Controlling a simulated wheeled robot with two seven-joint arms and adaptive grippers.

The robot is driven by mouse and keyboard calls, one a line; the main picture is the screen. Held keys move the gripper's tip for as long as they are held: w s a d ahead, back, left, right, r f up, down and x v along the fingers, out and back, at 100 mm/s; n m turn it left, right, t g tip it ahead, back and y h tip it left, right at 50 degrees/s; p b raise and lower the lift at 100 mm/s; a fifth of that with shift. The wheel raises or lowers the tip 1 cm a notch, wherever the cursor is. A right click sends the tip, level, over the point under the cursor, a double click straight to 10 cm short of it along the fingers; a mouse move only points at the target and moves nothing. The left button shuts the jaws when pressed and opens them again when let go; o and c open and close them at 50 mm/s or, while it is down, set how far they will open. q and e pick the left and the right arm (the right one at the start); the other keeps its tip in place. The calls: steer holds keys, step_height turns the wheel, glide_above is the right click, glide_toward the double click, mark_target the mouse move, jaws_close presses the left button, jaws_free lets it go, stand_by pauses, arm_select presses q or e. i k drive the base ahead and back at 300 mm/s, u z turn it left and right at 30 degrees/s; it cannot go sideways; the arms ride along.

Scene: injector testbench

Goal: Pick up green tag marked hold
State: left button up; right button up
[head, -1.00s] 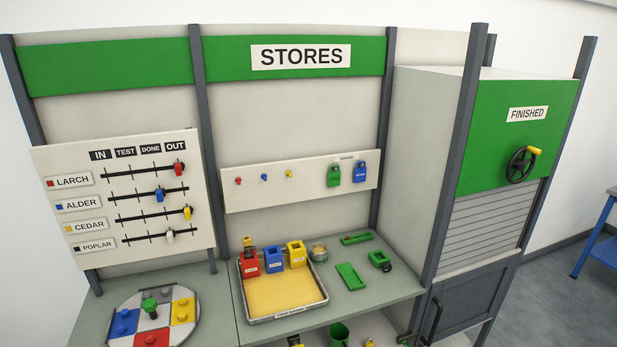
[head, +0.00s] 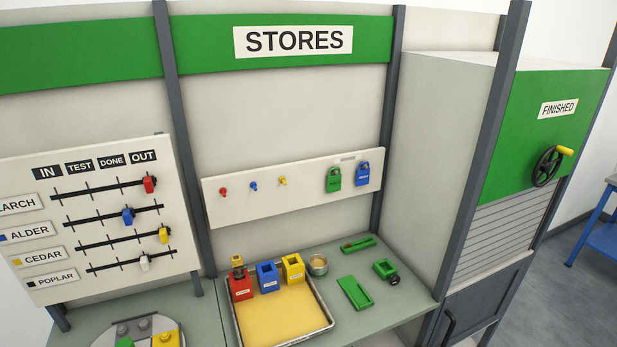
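A green tag (head: 334,180) hangs on the right part of the white peg board below the STORES sign. It has a small pale label, too small to read. A blue tag (head: 362,174) of the same shape hangs just right of it. Neither of my grippers shows in the head view.
The peg board (head: 240,205) also carries red, blue and yellow pegs. Below it, a tray (head: 280,318) stands on the counter with red, blue and yellow boxes at its back. A small tin (head: 318,265) and green parts (head: 355,292) lie to the right. A grey upright (head: 390,120) stands right of the tags.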

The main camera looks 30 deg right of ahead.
mark_target(334, 181)
steer(key=z, duration=0.3)
steer(key=i, duration=0.85)
steer(key=z, duration=0.55)
